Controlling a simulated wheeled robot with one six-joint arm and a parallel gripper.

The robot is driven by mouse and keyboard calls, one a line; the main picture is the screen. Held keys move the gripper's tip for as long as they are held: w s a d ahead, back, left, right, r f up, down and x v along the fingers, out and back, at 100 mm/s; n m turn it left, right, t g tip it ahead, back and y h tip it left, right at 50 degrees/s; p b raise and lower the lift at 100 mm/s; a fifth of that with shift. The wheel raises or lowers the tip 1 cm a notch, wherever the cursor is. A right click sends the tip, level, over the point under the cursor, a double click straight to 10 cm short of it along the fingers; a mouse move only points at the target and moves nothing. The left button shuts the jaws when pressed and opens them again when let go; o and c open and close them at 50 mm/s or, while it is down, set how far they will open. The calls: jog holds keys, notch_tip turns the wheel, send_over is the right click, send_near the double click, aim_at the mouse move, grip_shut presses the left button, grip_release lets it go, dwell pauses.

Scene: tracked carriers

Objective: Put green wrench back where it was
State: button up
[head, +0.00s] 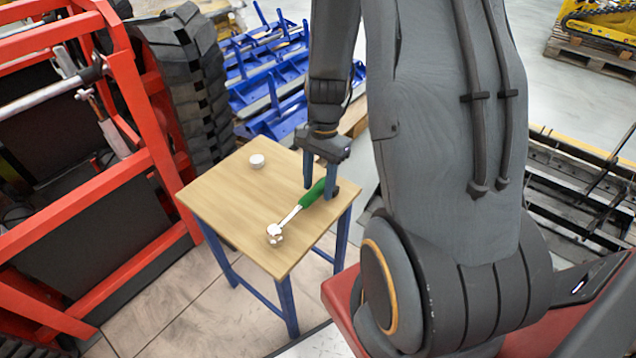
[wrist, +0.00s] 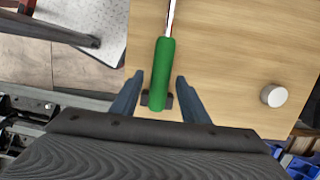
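The green wrench (head: 312,194) has a green handle and a silver shaft and head. It lies on a small wooden table (head: 225,198) with blue legs, its head toward the front of the table. My gripper (head: 319,190) is over the handle end, its fingers pointing down. In the wrist view the green handle (wrist: 164,75) lies between the two open fingers (wrist: 159,88), with a gap on each side. A dark block shows at the handle's end. I cannot tell how high the fingertips are above the tabletop.
A small white-grey cylinder (head: 257,161) stands near the table's back corner. A red frame (head: 110,190) and a dark track (head: 190,80) are close on the left. Blue metal parts (head: 270,75) lie behind. Dark metal racks (head: 580,190) are at the right.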

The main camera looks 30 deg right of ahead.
notch_tip(320, 180, up, 12)
jog(key=w+d, duration=0.1)
jog(key=d, duration=0.1)
jog(key=s+a+r+n, duration=0.2)
jog(key=s+r+n, duration=0.1)
jog(key=s+n, duration=0.2)
jog(key=s+a+r+n+t+h, duration=0.1)
jog(key=s+a+r+n, duration=0.2)
jog(key=s+n, duration=0.3)
jog(key=shift+h+p, duration=0.3)
jog(key=shift+p, duration=0.15)
jog(key=a+r+n+p, duration=0.2)
jog(key=a+r+p, duration=0.1)
jog(key=a+p, duration=0.3)
jog(key=shift+a+r+n, duration=0.3)
jog(key=shift+a+r, duration=0.05)
jog(key=shift+a, duration=0.1)
